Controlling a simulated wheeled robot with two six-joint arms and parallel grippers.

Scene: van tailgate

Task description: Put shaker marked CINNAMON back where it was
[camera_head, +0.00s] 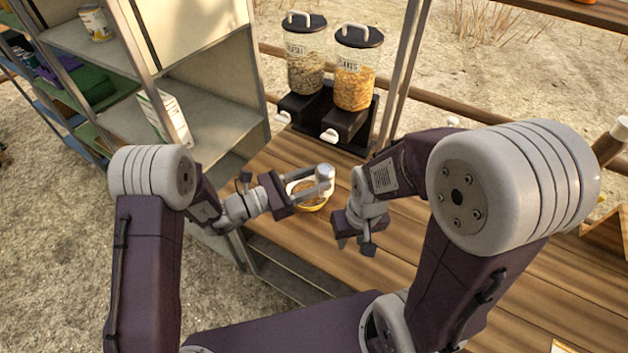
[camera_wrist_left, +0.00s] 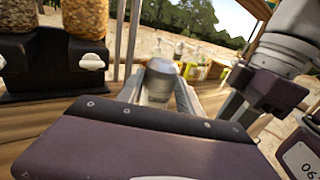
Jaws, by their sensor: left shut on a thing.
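A small shaker with a pale grey top (camera_head: 325,172) is held between the fingers of my left gripper (camera_head: 312,186). In the left wrist view the shaker (camera_wrist_left: 159,82) stands between both fingers, its body looking clear or whitish; no CINNAMON marking is readable. The shaker is above a bowl with a yellowish rim (camera_head: 314,207), which the gripper partly hides. My right gripper (camera_head: 352,243) points down over the wooden counter, to the right of the bowl; its finger gap is not clear. It also shows at the right of the left wrist view (camera_wrist_left: 262,98).
Two cereal dispensers, with dark (camera_head: 305,72) and orange (camera_head: 355,80) contents, stand on a black base behind the bowl. A metal shelf (camera_head: 215,110) stands at left. Several labelled bottles (camera_wrist_left: 197,68) show farther off. The wooden counter (camera_head: 400,240) has bare room at right.

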